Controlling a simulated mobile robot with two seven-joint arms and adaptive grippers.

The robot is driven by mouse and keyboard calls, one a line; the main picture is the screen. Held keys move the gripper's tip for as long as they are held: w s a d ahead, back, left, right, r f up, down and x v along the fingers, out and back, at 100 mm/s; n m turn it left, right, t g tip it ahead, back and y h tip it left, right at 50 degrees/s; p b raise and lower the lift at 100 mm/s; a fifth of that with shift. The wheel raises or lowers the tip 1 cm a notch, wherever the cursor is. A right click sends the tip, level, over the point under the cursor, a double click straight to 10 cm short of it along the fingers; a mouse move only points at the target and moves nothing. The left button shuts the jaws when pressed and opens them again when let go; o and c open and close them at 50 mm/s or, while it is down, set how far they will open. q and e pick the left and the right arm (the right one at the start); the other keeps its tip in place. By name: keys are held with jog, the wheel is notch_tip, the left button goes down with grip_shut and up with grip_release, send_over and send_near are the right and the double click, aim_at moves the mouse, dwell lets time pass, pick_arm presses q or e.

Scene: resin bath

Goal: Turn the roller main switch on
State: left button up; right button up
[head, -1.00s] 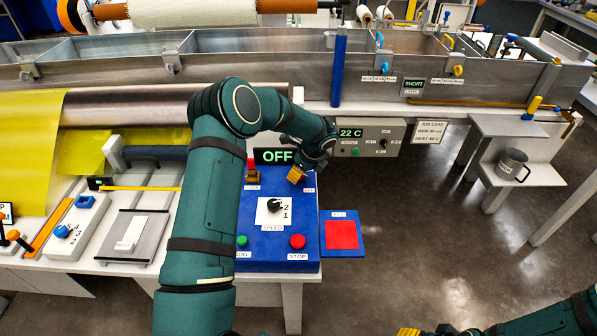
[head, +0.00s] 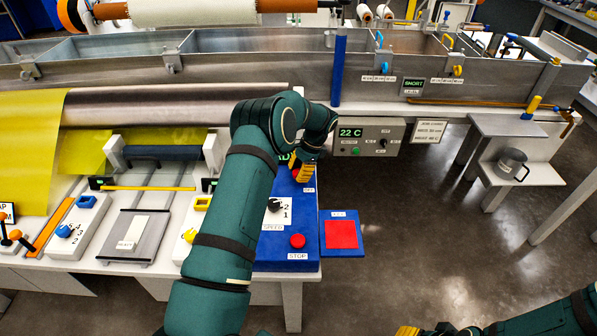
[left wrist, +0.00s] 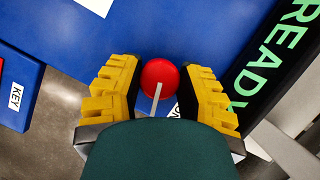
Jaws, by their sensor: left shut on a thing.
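The roller main switch is a lever with a round red knob (left wrist: 160,77) on a thin grey stem, standing on the blue control box (head: 285,255). My left gripper (head: 300,171) is over the back right of the box. In the left wrist view its yellow fingers (left wrist: 160,88) are on both sides of the knob, shut on it. An ON label (left wrist: 174,110) is partly hidden beside the stem. The black display (left wrist: 262,75) reads READY in green. My right gripper (head: 408,331) shows only yellow fingertips at the bottom edge; its opening is cut off.
The box also has a black speed dial (head: 274,205) and a red stop button (head: 298,241). A blue plate with a red square (head: 341,235) adjoins it on the right. The grey 22 C temperature box (head: 370,136) is close behind on the right. My left arm hides the box's left part.

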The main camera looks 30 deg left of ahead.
pick_arm(q)
jog(key=shift+f+n+g+h, duration=0.15)
jog(key=shift+n+h, duration=0.25)
jog(key=shift+n, duration=0.65)
jog(key=shift+n+g+h, duration=0.25)
jog(key=shift+n+h, duration=0.15)
jog(key=shift+n, duration=0.65)
jog(key=o, duration=1.2)
jog(key=v, duration=1.2)
